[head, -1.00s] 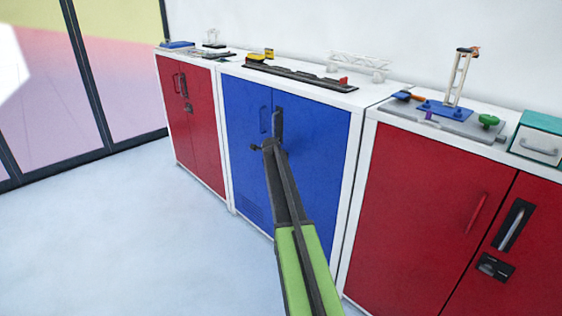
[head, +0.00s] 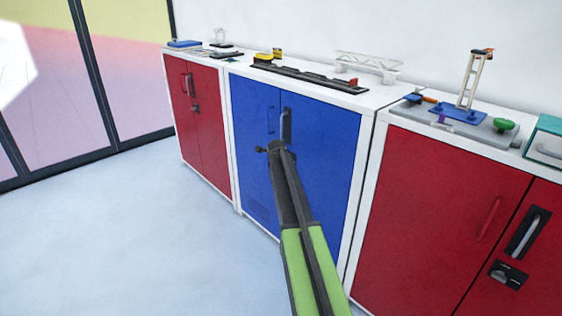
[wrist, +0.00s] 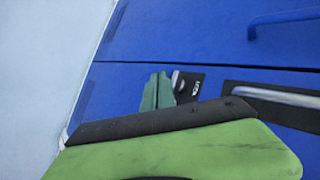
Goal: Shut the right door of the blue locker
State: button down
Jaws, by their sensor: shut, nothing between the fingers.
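The blue locker stands in the middle of the head view with a left door (head: 251,140) and a right door (head: 330,150). The right door looks flush with the left door and the white frame, with a thin dark seam between them. Its dark handle (head: 286,124) is upright near the seam. My gripper (head: 275,149) is shut and empty, in front of the doors near the seam, just below the handle. In the wrist view the gripper (wrist: 158,92) overlaps the dark lock plate (wrist: 192,86), beside its silver knob. I cannot tell whether it touches the door.
Red lockers stand on the left (head: 202,135) and right (head: 430,200). A black rail piece (head: 305,76), a white truss (head: 367,66) and a small crane model (head: 474,85) stand on top. The pale floor (head: 130,230) at left is clear.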

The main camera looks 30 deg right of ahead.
jog(key=s+a+r+p, duration=0.1)
jog(key=a+r+p, duration=0.5)
jog(key=a, duration=0.3)
jog(key=shift+s+r+p, duration=0.35)
jog(key=shift+r+p, duration=0.05)
jog(key=shift+r, duration=0.1)
